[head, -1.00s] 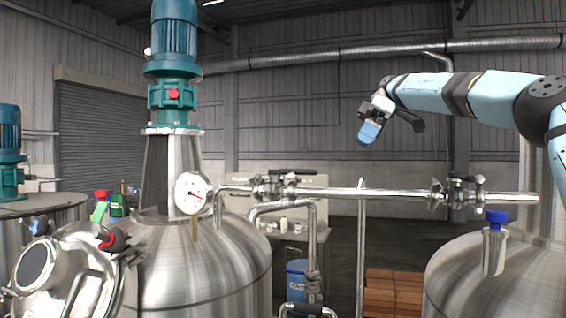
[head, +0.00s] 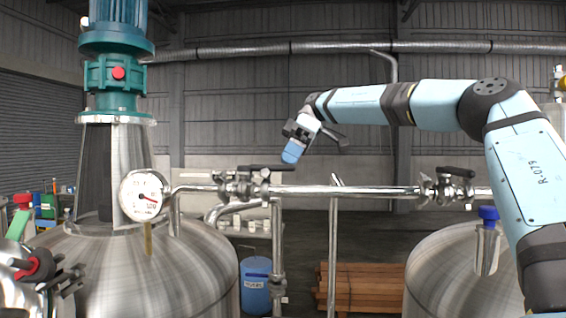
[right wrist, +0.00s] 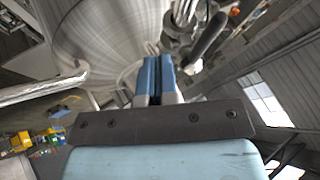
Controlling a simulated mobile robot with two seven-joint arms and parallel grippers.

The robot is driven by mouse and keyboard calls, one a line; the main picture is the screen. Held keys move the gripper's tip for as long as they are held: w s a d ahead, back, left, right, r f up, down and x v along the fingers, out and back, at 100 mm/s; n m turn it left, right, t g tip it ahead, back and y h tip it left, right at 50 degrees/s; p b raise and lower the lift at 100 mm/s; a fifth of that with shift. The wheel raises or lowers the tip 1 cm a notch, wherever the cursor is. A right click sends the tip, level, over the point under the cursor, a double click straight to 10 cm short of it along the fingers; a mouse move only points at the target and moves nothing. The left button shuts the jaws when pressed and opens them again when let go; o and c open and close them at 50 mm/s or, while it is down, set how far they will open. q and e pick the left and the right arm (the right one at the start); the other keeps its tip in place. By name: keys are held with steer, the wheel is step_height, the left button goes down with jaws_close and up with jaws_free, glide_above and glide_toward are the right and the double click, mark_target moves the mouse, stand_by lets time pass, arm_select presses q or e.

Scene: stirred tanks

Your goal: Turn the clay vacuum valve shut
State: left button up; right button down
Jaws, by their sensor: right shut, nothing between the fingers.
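A steel pipe (head: 345,191) runs between two tanks and carries two valves with black lever handles. The left valve (head: 243,184) is near the gauge, its lever (head: 266,168) lying roughly along the pipe. The right valve (head: 445,188) is near the right tank. No label shows which is the clay vacuum valve. My right gripper (head: 291,152) is shut and empty, with blue fingertips, just above and right of the left valve's lever in the picture, apparently apart from it. In the right wrist view the shut fingers (right wrist: 157,62) point toward a valve with a black lever (right wrist: 208,40). My left gripper is not in view.
A round dial gauge (head: 145,195) stands on the left tank (head: 190,265), below a teal motor (head: 118,70). The right tank (head: 440,265) has a blue-capped fitting (head: 488,225). A blue drum (head: 256,285) and a wood stack (head: 365,288) are on the floor behind.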

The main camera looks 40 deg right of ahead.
mark_target(271, 168)
arm_select(q)
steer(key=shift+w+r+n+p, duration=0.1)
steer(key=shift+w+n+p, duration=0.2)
steer(key=shift+p, duration=0.25)
arm_select(e)
steer(key=a, duration=0.1)
steer(key=s+a, duration=0.1)
steer(key=a, duration=0.1)
steer(key=a+f, duration=0.1)
steer(key=shift+s+a+f, duration=0.1)
steer(key=shift+s+a, duration=0.15)
steer(key=shift+s, duration=0.1)
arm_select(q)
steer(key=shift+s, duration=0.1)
arm_select(e)
steer(key=shift+s, duration=0.1)
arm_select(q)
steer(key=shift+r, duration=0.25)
arm_select(e)
steer(key=shift+s+a+m+t, duration=0.15)
steer(key=shift+s+m+t, duration=0.2)
steer(key=shift+m+t, duration=0.4)
arm_select(q)
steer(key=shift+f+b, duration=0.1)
steer(key=shift+b, duration=0.2)
arm_select(e)
steer(key=shift+m, duration=0.35)
